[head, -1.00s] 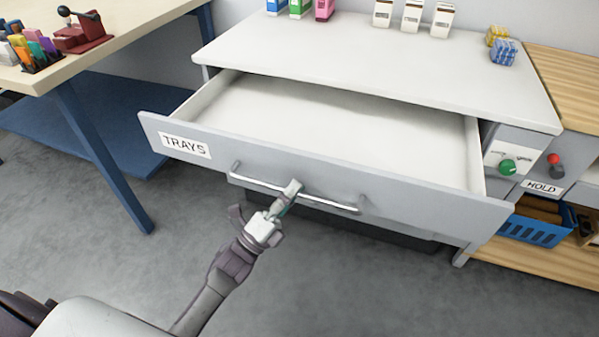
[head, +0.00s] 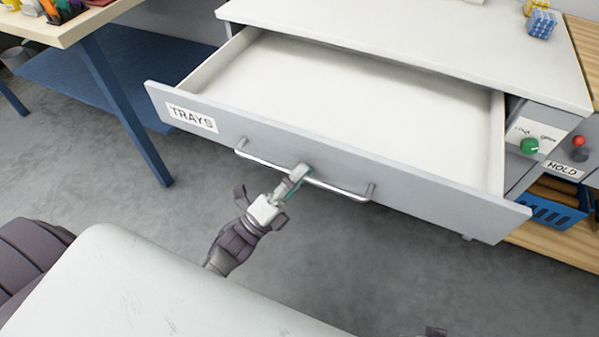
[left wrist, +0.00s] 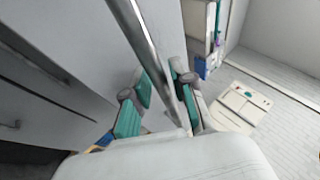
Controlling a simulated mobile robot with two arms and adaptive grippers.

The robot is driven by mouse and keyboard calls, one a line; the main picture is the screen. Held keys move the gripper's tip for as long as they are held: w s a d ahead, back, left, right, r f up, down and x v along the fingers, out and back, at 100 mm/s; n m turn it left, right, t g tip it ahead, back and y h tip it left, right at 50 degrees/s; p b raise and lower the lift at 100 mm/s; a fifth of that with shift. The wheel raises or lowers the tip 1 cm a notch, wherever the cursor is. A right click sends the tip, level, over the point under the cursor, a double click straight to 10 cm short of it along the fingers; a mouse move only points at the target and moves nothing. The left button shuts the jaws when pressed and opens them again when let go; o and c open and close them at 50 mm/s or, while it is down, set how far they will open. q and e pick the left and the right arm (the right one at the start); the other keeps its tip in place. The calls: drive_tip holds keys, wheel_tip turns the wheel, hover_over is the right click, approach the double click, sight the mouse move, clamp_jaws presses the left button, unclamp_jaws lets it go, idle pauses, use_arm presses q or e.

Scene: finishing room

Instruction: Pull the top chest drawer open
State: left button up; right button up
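The top chest drawer (head: 330,150) is a wide grey front with a white TRAYS label at its left. It stands well out from the chest (head: 420,50), and its visible white inside is bare. A silver bar handle (head: 340,191) runs across the drawer front. My left gripper (head: 300,174) is at the middle of this handle. In the left wrist view the bar (left wrist: 137,32) passes between the teal-padded fingers, which are closed around it. A small dark piece at the bottom edge of the head view seems part of my right gripper (head: 436,332); its fingers are hidden.
A workbench (head: 70,25) with blue legs stands at the left. A control panel with a green knob (head: 529,146) and a HOLD label is right of the drawer. A blue basket (head: 550,212) sits on a wooden shelf below. The floor before the drawer is clear.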

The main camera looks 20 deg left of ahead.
use_arm(q)
drive_tip(key=shift+s, duration=0.1)
drive_tip(key=v, duration=1.1)
drive_tip(key=shift+s+a+f, duration=0.2)
drive_tip(key=shift+s+a, duration=0.05)
drive_tip(key=shift+s, duration=0.05)
